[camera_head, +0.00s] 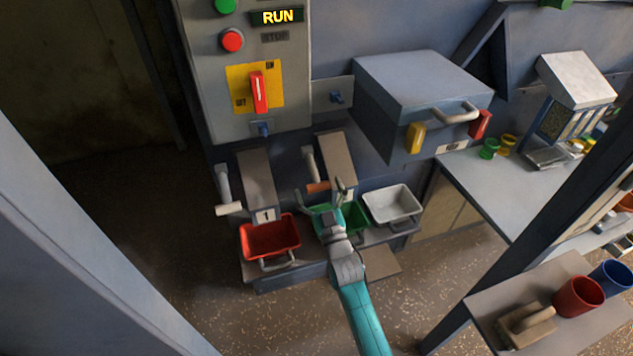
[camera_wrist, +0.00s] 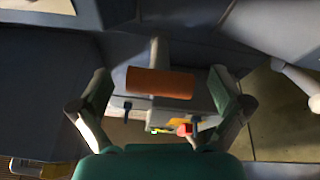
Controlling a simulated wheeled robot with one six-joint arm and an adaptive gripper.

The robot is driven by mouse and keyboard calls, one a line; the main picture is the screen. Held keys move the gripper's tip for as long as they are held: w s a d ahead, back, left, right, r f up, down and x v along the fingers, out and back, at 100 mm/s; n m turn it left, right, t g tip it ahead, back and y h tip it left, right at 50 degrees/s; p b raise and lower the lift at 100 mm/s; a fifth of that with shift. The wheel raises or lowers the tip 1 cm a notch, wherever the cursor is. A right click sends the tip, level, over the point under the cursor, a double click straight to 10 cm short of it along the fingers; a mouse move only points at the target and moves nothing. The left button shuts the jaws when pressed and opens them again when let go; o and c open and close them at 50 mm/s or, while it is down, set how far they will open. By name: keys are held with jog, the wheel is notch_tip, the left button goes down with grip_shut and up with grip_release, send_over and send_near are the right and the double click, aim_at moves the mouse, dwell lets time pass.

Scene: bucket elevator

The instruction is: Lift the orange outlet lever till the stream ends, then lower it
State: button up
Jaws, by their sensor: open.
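The green bin (camera_head: 352,217) stands below the chute, partly hidden by my arm. No stream can be made out in either view.
A red bin (camera_head: 270,237) stands left under a chute with a white-gripped lever (camera_head: 228,209). A white bin (camera_head: 392,204) stands right. The panel (camera_head: 245,115) above reads RUN. A bench (camera_head: 530,190) and a dark post (camera_head: 548,180) are at the right.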

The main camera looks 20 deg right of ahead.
jog(key=shift+x, duration=0.75)
jog(key=c, duration=1.5)
